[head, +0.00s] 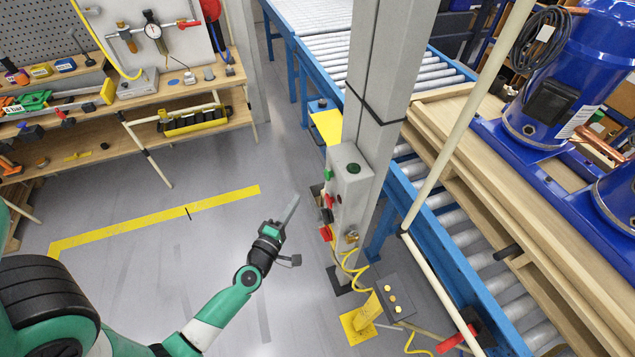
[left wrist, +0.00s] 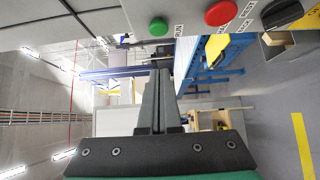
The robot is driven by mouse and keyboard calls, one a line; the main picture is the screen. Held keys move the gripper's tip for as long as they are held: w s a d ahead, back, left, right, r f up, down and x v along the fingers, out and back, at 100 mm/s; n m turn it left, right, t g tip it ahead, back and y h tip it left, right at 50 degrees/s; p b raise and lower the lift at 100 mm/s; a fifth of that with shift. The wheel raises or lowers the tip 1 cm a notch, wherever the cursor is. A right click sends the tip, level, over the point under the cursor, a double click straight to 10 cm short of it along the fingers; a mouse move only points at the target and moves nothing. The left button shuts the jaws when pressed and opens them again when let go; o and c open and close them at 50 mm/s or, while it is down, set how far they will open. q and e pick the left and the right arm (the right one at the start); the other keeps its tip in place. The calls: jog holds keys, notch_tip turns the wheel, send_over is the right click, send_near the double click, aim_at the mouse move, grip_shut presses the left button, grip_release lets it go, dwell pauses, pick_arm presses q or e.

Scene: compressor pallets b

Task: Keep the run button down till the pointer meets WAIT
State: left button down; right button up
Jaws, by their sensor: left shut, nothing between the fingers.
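The grey control box (head: 349,190) is fixed to the side of a grey column. Its green button (left wrist: 158,26) sits beside the letters RUN in the left wrist view, and shows small in the head view (head: 328,175). A red button (left wrist: 219,12) and a black knob (left wrist: 282,12) follow along the same face. My left gripper (head: 291,207) is shut and empty, apart from the box and to its left. Its closed fingers (left wrist: 158,100) point past the green button without touching it. I can read no WAIT mark; a pointer on the knob cannot be made out. My right gripper is out of view.
A blue roller conveyor (head: 435,205) runs behind the column. A wooden pallet (head: 500,190) with blue compressors (head: 575,75) stands at right. The floor at left is clear.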

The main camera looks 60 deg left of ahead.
aim_at(327, 175)
pick_arm(q)
jog(key=w+a, duration=0.4)
jog(key=w, duration=0.5)
jog(key=shift+w, duration=0.2)
jog(key=shift+a, duration=0.1)
